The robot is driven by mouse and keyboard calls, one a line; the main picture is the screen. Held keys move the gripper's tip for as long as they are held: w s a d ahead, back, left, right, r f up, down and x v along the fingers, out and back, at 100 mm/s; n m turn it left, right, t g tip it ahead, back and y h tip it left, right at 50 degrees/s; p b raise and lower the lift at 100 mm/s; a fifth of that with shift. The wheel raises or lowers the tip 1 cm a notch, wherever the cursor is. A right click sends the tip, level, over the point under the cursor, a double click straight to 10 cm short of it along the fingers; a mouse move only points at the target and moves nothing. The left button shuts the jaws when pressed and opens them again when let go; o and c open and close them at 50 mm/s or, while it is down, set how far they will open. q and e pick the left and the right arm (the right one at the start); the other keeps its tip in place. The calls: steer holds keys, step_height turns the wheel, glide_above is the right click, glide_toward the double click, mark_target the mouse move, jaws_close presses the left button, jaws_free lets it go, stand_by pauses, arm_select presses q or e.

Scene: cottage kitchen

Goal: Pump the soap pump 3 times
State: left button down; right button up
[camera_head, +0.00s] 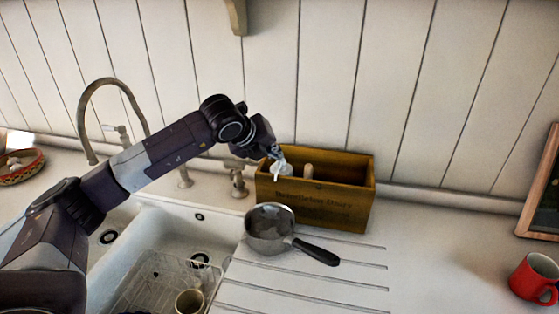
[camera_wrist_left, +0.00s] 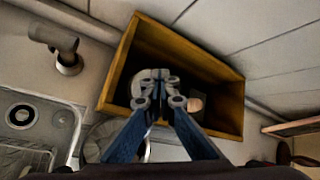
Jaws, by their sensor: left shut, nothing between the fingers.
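My right gripper is not in view.
A small saucepan (camera_head: 268,236) with a black handle sits on the draining board in front of the box. The sink (camera_head: 108,262) with a wire rack is on the left, below a curved faucet (camera_head: 101,82). A red mug (camera_head: 535,278) stands far right.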

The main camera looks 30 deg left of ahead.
arm_select(q)
steer(key=shift+r, duration=0.25)
step_height(320, 180, up, 6)
steer(key=p, duration=0.2)
stand_by(0.6)
steer(key=shift+r, duration=0.1)
stand_by(1.6)
